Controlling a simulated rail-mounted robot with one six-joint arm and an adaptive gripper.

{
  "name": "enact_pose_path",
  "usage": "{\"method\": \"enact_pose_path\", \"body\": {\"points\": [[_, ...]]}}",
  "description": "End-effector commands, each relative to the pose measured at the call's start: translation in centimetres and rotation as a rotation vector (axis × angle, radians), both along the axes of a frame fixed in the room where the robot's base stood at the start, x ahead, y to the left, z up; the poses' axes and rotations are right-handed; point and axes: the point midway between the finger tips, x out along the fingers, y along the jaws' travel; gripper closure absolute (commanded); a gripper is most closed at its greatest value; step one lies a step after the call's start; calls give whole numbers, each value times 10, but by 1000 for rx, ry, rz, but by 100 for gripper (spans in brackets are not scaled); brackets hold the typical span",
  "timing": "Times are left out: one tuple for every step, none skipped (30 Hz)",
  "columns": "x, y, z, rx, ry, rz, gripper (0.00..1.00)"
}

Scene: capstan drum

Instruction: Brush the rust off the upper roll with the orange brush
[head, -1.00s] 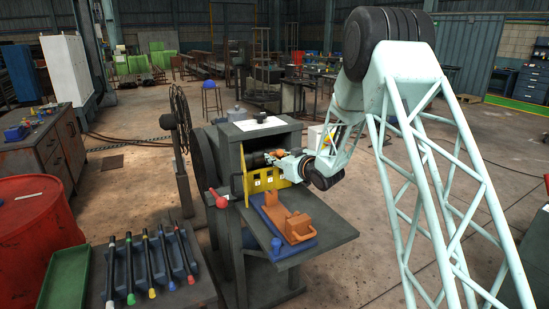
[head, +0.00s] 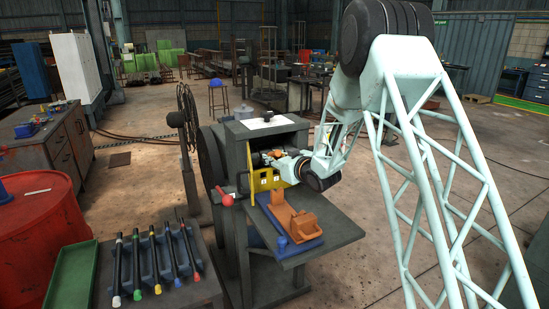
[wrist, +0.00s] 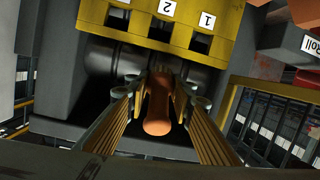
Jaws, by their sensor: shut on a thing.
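My gripper (wrist: 160,92) is shut on the orange brush (wrist: 157,118), whose rounded handle shows between the fingers in the wrist view. The brush's bristle end is hidden. A dark, smooth roll (wrist: 102,62) lies just beyond the fingertips; I cannot tell whether the brush touches it, nor make out rust on it. In the head view my gripper (head: 277,160) reaches into the opening of the dark machine (head: 247,143), above the yellow panel (head: 264,182). The rolls are mostly in shadow and behind the gripper there.
The yellow panel marked 1 and 2 borders the opening. A red-knobbed lever (head: 226,199) sticks out at its left. A blue tray (head: 268,213) with an orange-brown block (head: 290,215) sits on the front shelf (head: 335,236). A tool rack (head: 165,270) stands front left.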

Motion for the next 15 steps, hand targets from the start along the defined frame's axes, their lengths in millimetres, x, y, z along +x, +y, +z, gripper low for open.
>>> {"method": "enact_pose_path", "body": {"points": [[0,1,1,0,-2,1,91],[0,2,1,0,-2,1,91],[0,2,1,0,-2,1,91],[0,2,1,0,-2,1,91],[0,2,1,1,-3,2,91],[0,2,1,1,-3,2,91],[0,2,1,1,-3,2,91],[0,2,1,1,-3,2,91],[0,2,1,1,-3,2,91],[0,2,2,1,-3,3,91],[0,3,2,1,-3,3,91],[-1,4,2,0,-3,3,91],[-1,5,2,0,-3,3,91],[-2,6,2,0,-3,3,91],[-3,7,2,0,-3,3,91]]}}
